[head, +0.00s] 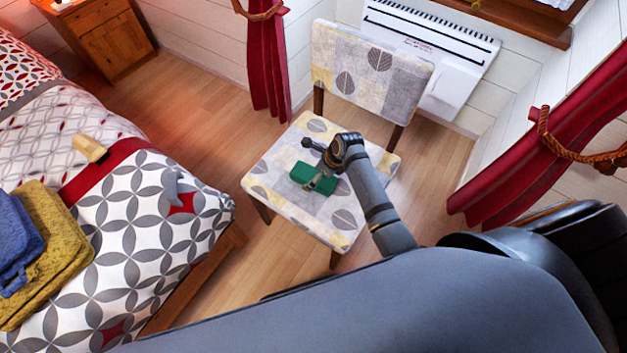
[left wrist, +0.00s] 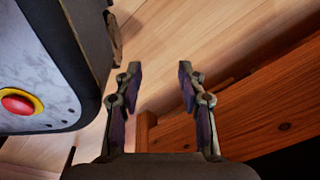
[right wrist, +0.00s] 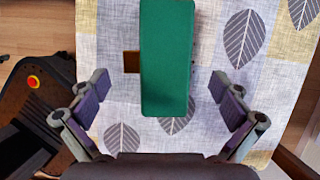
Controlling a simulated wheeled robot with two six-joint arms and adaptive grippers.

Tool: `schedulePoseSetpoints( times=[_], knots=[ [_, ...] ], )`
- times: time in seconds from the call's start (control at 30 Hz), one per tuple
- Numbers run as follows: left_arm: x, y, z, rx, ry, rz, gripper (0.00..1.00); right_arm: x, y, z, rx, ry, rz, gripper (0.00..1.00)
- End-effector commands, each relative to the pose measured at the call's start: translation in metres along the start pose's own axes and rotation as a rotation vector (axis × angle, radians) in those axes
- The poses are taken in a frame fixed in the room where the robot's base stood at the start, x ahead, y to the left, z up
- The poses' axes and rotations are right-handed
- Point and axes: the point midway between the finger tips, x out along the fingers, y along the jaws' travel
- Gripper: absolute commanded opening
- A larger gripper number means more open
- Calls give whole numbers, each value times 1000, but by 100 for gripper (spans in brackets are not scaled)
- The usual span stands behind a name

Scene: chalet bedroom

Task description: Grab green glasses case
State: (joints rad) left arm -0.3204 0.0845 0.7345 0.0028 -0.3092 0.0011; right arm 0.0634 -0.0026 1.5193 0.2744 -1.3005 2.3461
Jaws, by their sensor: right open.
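The green glasses case (head: 314,178) lies on the patterned seat of the chair (head: 268,180). In the right wrist view the case (right wrist: 167,60) is a long green box, between and ahead of the fingers. My right gripper (right wrist: 167,98) is open, with a finger to each side of the case and a gap on both sides. In the head view my right gripper (head: 318,163) is over the seat, partly hiding the case. My left gripper (left wrist: 159,78) is open and empty, above the wooden floor. It is not seen in the head view.
A small brown item (right wrist: 132,62) lies beside the case. The chair's backrest (head: 370,65) rises behind the seat. A bed (head: 150,215) with folded towels (head: 45,250) stands at the left. A white heater (head: 440,60) and red curtains (head: 268,60) line the wall. Wooden floor (head: 200,110) between them is clear.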

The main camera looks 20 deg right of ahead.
Motion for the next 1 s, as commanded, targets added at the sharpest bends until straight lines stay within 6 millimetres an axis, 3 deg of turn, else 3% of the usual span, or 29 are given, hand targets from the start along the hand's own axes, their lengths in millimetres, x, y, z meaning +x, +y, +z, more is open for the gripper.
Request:
schedulePoseSetpoints(
  times=[0.3, 0.57, 1.0],
  knots=[
    [7, 1, -35, -2, 17, 1, 40, 48, 3, -3, 1, 0, 0, 100],
    [4, 2, -39, -2, 16, 1, 40, 51, 4, -3, 0, 0, 0, 100],
    [4, 2, -39, -1, 17, 1, 40, 50, 3, -3, 0, 0, 0, 45]
  ],
)
